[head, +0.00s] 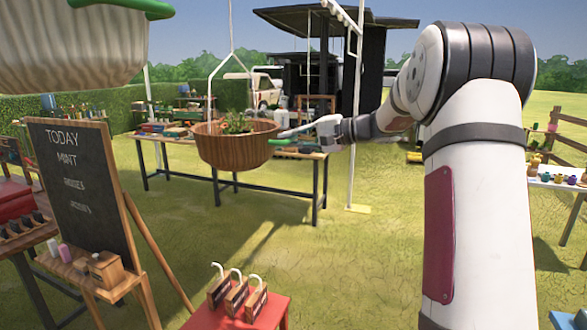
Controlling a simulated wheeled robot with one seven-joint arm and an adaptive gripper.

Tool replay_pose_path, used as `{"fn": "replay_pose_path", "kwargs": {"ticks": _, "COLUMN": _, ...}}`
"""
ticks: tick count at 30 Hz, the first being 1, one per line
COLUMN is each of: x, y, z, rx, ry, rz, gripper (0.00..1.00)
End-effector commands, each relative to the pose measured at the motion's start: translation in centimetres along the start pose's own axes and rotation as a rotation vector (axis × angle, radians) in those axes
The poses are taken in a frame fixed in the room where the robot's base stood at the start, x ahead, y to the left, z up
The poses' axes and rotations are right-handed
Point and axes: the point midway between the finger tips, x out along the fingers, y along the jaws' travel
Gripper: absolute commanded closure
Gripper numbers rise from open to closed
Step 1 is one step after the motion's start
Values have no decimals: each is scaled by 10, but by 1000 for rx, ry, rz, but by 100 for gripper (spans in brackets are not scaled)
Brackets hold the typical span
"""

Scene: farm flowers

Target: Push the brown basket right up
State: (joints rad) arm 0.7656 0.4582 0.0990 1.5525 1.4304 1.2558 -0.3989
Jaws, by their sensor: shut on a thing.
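The brown basket (234,152) hangs by thin lines left of centre in the head view, with a leafy green plant (237,123) in it. It is roughly level. A green handle (281,142) sticks out at its right side. My gripper (292,134) reaches in from the right and is shut at this handle, close to the basket's rim. The fingertips are small in the picture, so the exact contact is hard to make out.
A larger pale hanging basket (75,45) fills the upper left. A chalkboard (85,190) stands at the left. A red stool (245,314) with small boxes is in front. A long table (285,167) stands behind the basket.

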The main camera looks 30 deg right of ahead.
Motion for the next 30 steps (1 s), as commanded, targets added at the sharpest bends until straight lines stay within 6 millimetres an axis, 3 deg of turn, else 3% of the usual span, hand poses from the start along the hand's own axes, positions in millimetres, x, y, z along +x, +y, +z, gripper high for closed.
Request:
{"fn": "replay_pose_path", "kwargs": {"ticks": 1, "x": -6, "y": -19, "z": 1, "rx": -9, "ry": 2, "rz": -4, "gripper": 100}}
{"fn": "replay_pose_path", "kwargs": {"ticks": 18, "x": -38, "y": -169, "z": 1, "rx": -7, "ry": 0, "rz": -4, "gripper": 100}}
{"fn": "replay_pose_path", "kwargs": {"ticks": 24, "x": -45, "y": -204, "z": 0, "rx": -6, "ry": 1, "rz": -4, "gripper": 100}}
{"fn": "replay_pose_path", "kwargs": {"ticks": 30, "x": -50, "y": -225, "z": 0, "rx": -3, "ry": 1, "rz": -3, "gripper": 100}}
